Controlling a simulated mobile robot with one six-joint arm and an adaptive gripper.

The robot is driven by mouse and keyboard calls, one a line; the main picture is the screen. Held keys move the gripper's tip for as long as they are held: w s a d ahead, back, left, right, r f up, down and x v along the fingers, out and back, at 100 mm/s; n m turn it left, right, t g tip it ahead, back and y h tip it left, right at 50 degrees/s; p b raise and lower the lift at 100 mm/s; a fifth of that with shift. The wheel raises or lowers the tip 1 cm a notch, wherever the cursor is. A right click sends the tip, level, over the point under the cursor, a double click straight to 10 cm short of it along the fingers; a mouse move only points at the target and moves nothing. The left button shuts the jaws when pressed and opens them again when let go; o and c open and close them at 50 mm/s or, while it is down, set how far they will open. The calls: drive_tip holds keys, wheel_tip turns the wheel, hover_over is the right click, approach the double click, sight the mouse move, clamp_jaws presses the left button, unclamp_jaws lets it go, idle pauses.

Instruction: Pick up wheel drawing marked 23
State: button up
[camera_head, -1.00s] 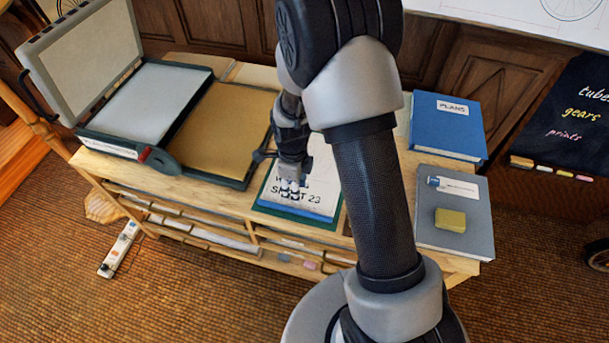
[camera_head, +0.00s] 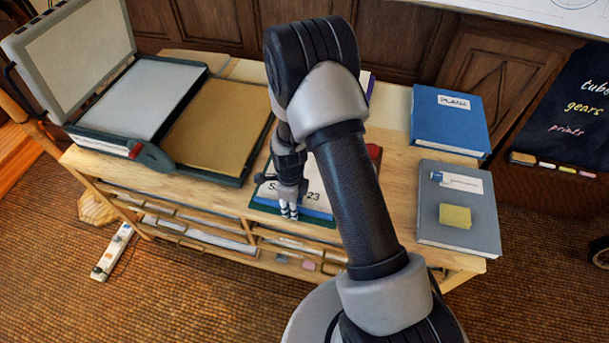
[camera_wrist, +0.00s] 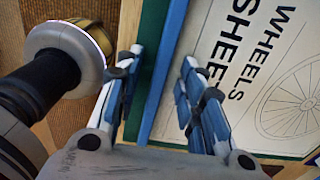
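The wheel drawing (camera_head: 316,183) is a white sheet on a green board on the wooden bench, partly hidden behind my arm; "23" shows on it. In the wrist view the drawing (camera_wrist: 232,60) shows "WHEELS SHEE" and part of a spoked wheel. A blue strip (camera_wrist: 163,72) runs along its edge, and the green board (camera_wrist: 149,42) shows beyond. My gripper (camera_head: 289,211) is at the drawing's front edge. In the wrist view my gripper (camera_wrist: 160,62) is open, with the blue strip between its fingers. I cannot tell whether either finger touches it.
An open case (camera_head: 75,55) and a tan board (camera_head: 215,128) lie left of the drawing. A blue PLANS book (camera_head: 448,125) and a grey folder (camera_head: 440,220) with a yellow block (camera_head: 455,216) lie right. A power strip (camera_head: 112,252) is on the floor.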

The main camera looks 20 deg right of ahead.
drive_tip(key=shift+r, duration=0.1)
clamp_jaws()
idle(0.3)
